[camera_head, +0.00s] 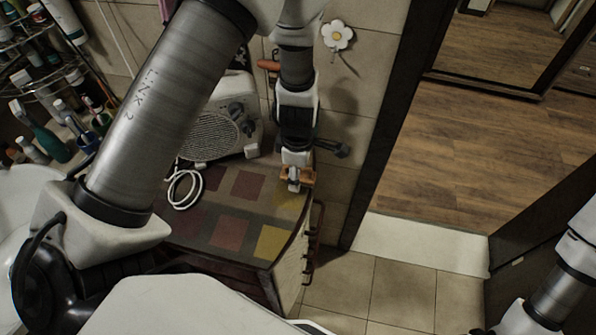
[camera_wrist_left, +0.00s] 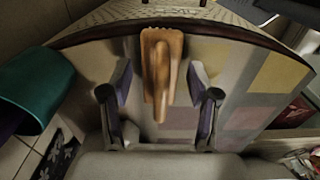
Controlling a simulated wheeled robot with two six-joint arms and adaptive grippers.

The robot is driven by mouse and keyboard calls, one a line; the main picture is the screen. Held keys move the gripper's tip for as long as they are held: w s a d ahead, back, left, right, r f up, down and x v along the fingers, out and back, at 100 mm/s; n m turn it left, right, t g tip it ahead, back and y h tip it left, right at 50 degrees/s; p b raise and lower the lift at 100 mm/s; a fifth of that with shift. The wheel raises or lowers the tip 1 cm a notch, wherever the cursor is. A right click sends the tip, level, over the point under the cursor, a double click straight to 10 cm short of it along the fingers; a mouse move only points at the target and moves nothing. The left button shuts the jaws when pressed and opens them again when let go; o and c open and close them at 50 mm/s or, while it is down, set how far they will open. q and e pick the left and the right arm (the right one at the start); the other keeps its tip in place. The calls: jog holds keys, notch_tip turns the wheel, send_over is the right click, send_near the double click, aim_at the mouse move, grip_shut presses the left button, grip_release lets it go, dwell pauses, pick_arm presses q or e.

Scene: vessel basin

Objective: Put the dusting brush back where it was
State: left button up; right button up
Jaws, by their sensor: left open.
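The dusting brush (camera_wrist_left: 161,65) is a light brown wooden piece with a narrow handle. In the wrist view it lies between the spread fingers of my left gripper (camera_wrist_left: 158,105), with a visible gap on each side. In the head view my left gripper (camera_head: 296,184) points down over the right part of the checkered cabinet top (camera_head: 225,225). The brush (camera_head: 309,178) shows there as a small tan piece beside the fingertips, partly hidden by them. I cannot tell whether it touches the cabinet top. My right arm enters at the lower right; its fingertips are out of view.
A grey appliance (camera_head: 212,137) and a coiled white hose (camera_head: 184,189) are on the cabinet top. Bottles on a wire rack (camera_head: 45,85) stand at the left. A white flower (camera_head: 338,35) is on the wall. A teal container (camera_wrist_left: 35,88) shows in the wrist view. Tiled floor lies right.

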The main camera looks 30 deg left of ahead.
pick_arm(q)
notch_tip(320, 180, up, 12)
jog(key=shift+f+b, duration=0.1)
jog(key=shift+b, duration=0.35)
jog(key=shift+w, duration=0.1)
jog(key=shift+f, duration=0.1)
